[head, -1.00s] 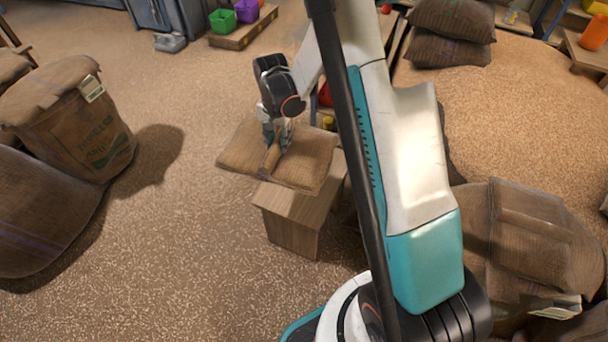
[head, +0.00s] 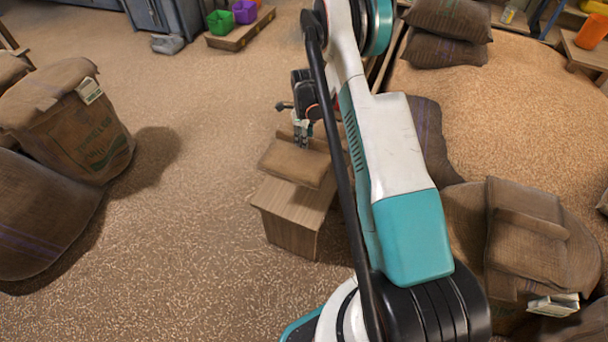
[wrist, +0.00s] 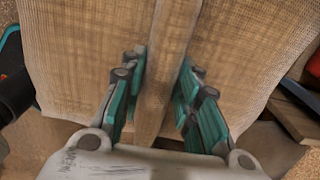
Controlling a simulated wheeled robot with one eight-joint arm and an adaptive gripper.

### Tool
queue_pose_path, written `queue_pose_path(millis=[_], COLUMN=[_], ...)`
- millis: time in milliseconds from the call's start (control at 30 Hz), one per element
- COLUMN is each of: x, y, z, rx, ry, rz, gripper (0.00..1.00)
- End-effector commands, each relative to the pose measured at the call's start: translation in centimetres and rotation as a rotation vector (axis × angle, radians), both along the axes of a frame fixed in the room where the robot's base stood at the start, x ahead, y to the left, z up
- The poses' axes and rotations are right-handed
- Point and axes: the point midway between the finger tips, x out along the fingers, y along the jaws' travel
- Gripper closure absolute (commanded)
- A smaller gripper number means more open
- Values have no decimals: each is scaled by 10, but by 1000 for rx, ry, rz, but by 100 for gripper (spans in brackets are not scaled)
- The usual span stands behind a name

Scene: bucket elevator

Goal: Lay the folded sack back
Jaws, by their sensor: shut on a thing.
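The folded sack (head: 294,163) is a flat brown woven bundle over the top of a wooden box (head: 287,222) in the head view. I cannot tell whether it rests on the box or hangs just above it. My gripper (head: 302,140) points down at the sack's far side. In the wrist view, my gripper (wrist: 160,78) has its teal fingers on either side of a raised ridge of the sack (wrist: 85,45), shut on it. The sack fills most of that view. My arm hides part of the space right of the box.
A grain heap (head: 500,110) fills the right, with stacked sacks (head: 445,48) behind. A bulky sack (head: 530,240) stands at lower right. The floor left of the box is clear.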

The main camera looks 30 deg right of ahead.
Motion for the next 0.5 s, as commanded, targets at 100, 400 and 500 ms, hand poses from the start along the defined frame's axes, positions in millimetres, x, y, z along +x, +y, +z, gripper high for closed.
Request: queue_pose_path(millis=[100, 400, 500], x=[0, 0, 0], y=[0, 0, 0], z=[-27, -97, -118], rx=[0, 0, 0], ry=[0, 0, 0], rz=[0, 2, 2], gripper=[100, 100, 100])
